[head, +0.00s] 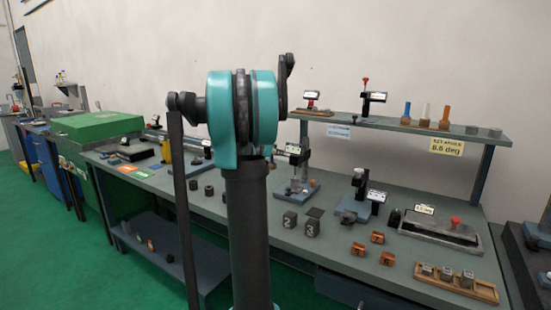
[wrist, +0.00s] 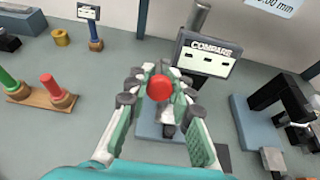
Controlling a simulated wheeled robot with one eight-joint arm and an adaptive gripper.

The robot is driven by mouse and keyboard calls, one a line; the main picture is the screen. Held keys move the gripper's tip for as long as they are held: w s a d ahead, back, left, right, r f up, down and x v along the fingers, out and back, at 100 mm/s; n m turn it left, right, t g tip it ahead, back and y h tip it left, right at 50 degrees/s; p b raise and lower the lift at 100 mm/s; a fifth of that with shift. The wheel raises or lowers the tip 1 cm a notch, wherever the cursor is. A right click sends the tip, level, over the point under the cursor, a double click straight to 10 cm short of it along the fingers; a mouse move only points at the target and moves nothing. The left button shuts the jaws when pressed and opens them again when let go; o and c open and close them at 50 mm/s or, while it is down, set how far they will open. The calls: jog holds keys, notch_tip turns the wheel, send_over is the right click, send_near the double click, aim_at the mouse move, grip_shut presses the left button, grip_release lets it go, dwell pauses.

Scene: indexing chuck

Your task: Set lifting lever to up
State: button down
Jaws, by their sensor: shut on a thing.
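In the wrist view, a red ball knob (wrist: 159,87) sits between the fingertips of my gripper (wrist: 158,92), which is shut on it. It looks like the knob of the lifting lever; the lever's stem is hidden beneath it. Behind it stands a gauge with a display (wrist: 208,57) reading "COMPARE", on a grey post. Its blue-grey base (wrist: 150,130) shows below, between the fingers. In the head view my arm fills the middle, and I cannot make out the gripper or the knob there.
In the wrist view, green and red pegs (wrist: 58,92) stand on a wooden strip at left. A black stand (wrist: 280,95) on a blue base is at right. In the head view, the grey bench (head: 260,222) carries several blocks and gauges; a shelf (head: 400,125) runs behind.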

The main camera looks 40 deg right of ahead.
jog(key=shift+w+d+r, duration=0.2)
jog(key=shift+d+r, duration=0.25)
jog(key=shift+r, duration=0.35)
jog(key=c, duration=1.3)
grip_release()
jog(key=v, duration=1.2)
jog(key=shift+s, duration=0.1)
jog(key=shift+c, duration=0.3)
